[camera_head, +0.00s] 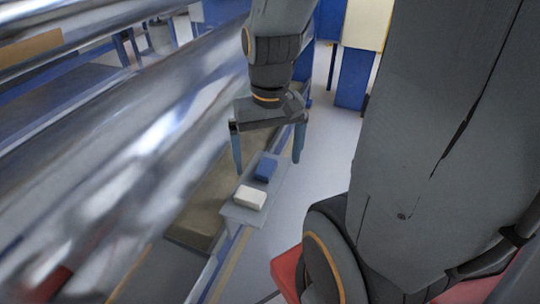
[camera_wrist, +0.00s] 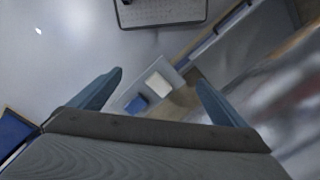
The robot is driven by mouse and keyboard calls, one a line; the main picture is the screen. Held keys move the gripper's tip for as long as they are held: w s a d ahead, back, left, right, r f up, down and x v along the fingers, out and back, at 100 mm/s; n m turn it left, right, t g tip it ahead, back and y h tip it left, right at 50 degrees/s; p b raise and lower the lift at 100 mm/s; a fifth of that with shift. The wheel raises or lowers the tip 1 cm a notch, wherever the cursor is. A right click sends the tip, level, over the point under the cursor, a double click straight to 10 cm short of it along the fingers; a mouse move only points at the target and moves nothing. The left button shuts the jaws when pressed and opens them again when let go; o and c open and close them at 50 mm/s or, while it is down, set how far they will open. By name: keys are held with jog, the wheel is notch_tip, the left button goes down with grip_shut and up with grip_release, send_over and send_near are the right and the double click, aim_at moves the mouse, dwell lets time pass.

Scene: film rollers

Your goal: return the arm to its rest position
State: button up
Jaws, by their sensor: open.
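My gripper (camera_head: 268,164) hangs from my arm near the middle of the head view. Its two blue fingers are wide apart with nothing between them. In the wrist view the open fingers (camera_wrist: 160,82) reach up from the bottom. Below the gripper is a small light grey shelf (camera_head: 236,214). On it lie a blue block (camera_head: 265,169) and a white block (camera_head: 250,198). Both blocks also show between the fingers in the wrist view, the blue one (camera_wrist: 137,104) and the white one (camera_wrist: 158,84). The gripper appears above the blocks, apart from them.
Large shiny metal rollers (camera_head: 150,135) run diagonally along the left, close to the arm. A blue cabinet (camera_head: 354,78) stands behind. Grey floor (camera_head: 305,190) is open right of the shelf. A dark-rimmed grey panel (camera_wrist: 160,10) is at the top of the wrist view.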

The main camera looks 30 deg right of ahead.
jog(key=shift+s+d+r+n, duration=0.1)
jog(key=shift+s+r+n, duration=0.1)
jog(key=shift+s+n, duration=0.25)
jog(key=shift+w, duration=0.1)
jog(key=shift+n, duration=0.95)
jog(key=a+r+p, duration=0.2)
jog(key=a+p, duration=0.2)
jog(key=a, duration=0.1)
jog(key=shift+a+r+p, duration=0.15)
jog(key=shift+r+p, duration=0.2)
jog(key=shift+r, duration=0.05)
